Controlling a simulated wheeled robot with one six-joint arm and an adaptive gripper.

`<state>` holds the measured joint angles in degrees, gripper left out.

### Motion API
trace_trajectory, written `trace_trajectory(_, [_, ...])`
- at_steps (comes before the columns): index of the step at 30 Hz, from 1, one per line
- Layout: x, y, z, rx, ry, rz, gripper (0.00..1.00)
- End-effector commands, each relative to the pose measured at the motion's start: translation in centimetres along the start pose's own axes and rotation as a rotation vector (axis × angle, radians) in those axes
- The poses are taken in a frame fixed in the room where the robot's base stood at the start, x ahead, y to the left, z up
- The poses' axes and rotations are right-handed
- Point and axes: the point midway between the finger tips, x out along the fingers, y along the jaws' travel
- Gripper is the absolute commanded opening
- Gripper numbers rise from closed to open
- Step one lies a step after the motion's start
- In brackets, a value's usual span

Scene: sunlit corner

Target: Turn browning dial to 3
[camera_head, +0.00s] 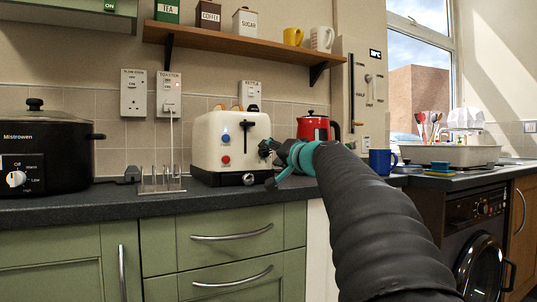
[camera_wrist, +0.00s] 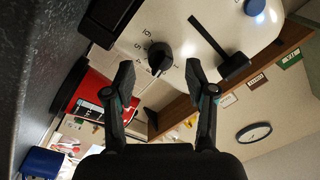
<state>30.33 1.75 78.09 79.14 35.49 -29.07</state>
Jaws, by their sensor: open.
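The cream toaster (camera_head: 210,140) stands on the dark worktop, with its black lever, blue button and red button facing me. Its black browning dial (camera_wrist: 160,57) shows in the wrist view on the cream front, with numbers including 6, 5 and 4 printed along one side. I cannot tell which number it points to. My gripper (camera_wrist: 160,76) is open, with its two fingers apart and the dial lying between and just beyond the tips. In the head view my gripper (camera_head: 266,165) is at the toaster's lower right front and hides the dial.
The toaster's black lever (camera_wrist: 234,67) is close to one fingertip. A red kettle (camera_head: 313,128) stands behind my gripper. A metal rack (camera_head: 161,182) and a black slow cooker (camera_head: 45,155) are to the left. A blue mug (camera_head: 380,162) stands to the right.

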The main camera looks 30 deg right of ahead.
Motion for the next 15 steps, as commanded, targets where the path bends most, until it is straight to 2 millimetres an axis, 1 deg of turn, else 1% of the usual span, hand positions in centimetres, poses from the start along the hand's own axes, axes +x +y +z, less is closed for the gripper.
trace_trajectory(1, [-1.1,0.0,-0.1,-0.001,0.004,0.002,0.56])
trace_trajectory(3, [-2.6,0.0,-0.1,0.000,0.004,0.001,0.56])
trace_trajectory(9, [-6.4,0.0,-0.1,0.000,0.003,0.001,0.56])
trace_trajectory(12, [-7.8,0.0,-0.1,-0.001,0.002,0.002,0.56])
trace_trajectory(15, [-8.8,0.0,-0.1,-0.001,0.003,0.002,0.56])
